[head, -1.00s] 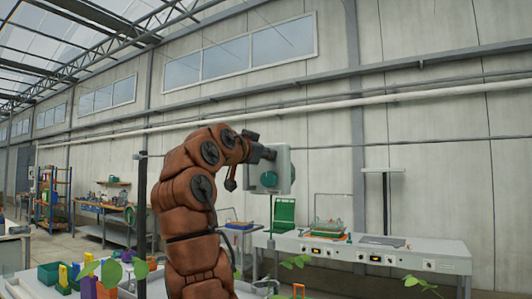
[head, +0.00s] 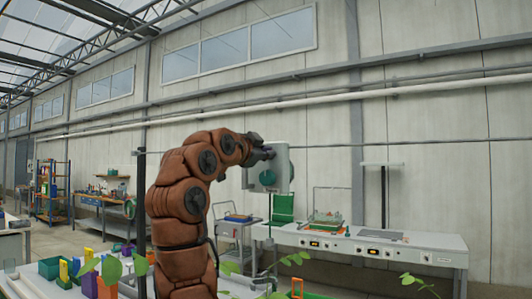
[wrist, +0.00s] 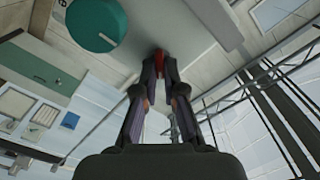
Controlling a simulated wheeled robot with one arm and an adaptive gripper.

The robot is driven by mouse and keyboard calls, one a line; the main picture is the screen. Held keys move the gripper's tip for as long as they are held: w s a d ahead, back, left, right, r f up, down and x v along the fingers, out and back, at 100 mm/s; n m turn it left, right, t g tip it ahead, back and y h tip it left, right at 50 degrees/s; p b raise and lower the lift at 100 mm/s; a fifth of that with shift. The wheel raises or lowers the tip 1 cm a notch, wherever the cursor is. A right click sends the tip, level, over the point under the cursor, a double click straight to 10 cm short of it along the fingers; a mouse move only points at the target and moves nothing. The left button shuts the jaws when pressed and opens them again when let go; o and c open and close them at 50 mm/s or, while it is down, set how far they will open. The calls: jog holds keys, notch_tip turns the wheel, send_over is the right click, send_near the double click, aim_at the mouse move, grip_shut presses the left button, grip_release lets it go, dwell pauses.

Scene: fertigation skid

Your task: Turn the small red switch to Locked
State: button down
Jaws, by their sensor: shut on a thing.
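The small red switch (wrist: 159,57) shows in the wrist view as a red piece between my fingertips, on the face of a grey panel (wrist: 150,28). My gripper (wrist: 160,70) is shut on it. The fingers hide most of the switch, and I cannot read its position or any Locked mark. A large teal round knob (wrist: 96,24) is on the same panel, beside my fingers and apart from them. In the head view my gripper (head: 264,153) is at the upright panel (head: 281,165), and the switch is hidden.
A long grey bench (head: 350,243) with a tray (head: 325,222) of green things stands behind, to the right. A green chair-like piece (head: 283,208) is near the panel. Bins and plants are on a table at lower left. Shelving (head: 52,190) stands far left.

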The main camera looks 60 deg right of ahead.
jog(key=shift+r, duration=0.1)
jog(key=c, duration=1.3)
grip_release()
jog(key=shift+o, duration=0.2)
jog(key=a, duration=1.2)
jog(key=shift+s, duration=0.25)
